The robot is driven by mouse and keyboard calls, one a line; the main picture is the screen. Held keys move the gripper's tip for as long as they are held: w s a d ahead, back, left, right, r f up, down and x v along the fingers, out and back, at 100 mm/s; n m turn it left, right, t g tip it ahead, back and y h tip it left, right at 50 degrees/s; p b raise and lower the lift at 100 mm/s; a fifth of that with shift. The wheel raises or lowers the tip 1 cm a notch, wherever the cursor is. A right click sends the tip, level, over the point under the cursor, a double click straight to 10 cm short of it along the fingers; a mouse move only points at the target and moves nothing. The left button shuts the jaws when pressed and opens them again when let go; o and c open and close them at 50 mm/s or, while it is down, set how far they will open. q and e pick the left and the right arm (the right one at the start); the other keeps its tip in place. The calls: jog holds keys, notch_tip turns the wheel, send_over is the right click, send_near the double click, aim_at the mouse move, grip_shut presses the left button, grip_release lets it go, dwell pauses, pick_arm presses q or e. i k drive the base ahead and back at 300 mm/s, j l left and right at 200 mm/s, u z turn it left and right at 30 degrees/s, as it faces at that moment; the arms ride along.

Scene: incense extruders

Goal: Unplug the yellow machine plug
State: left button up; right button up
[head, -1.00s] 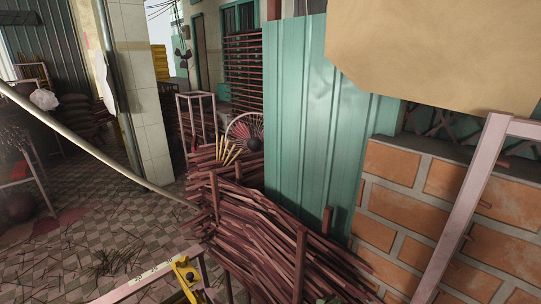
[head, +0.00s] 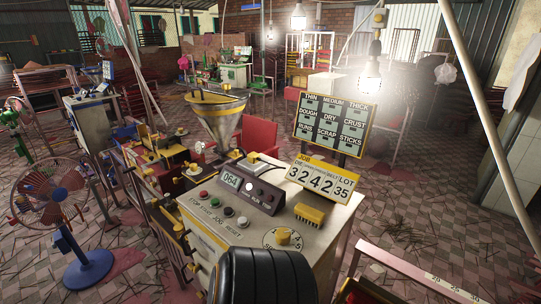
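A cream machine with yellow trim (head: 318,224) stands in the centre foreground of the head view. It has a yellow-rimmed metal hopper (head: 217,112) behind its control panel (head: 240,190), which carries several coloured buttons. A yellow rotary knob (head: 283,237) sits on its top near the front right. Neither of my grippers is in view.
A black ribbed rounded object (head: 262,277) covers part of the machine's front. Fans, including one with a blue base (head: 88,268), stand at left. A label board (head: 333,123) stands behind. Tiled floor (head: 440,215) at right is mostly open, with scattered sticks.

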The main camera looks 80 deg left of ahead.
aim_at(252, 157)
jog(key=u, duration=3.5)
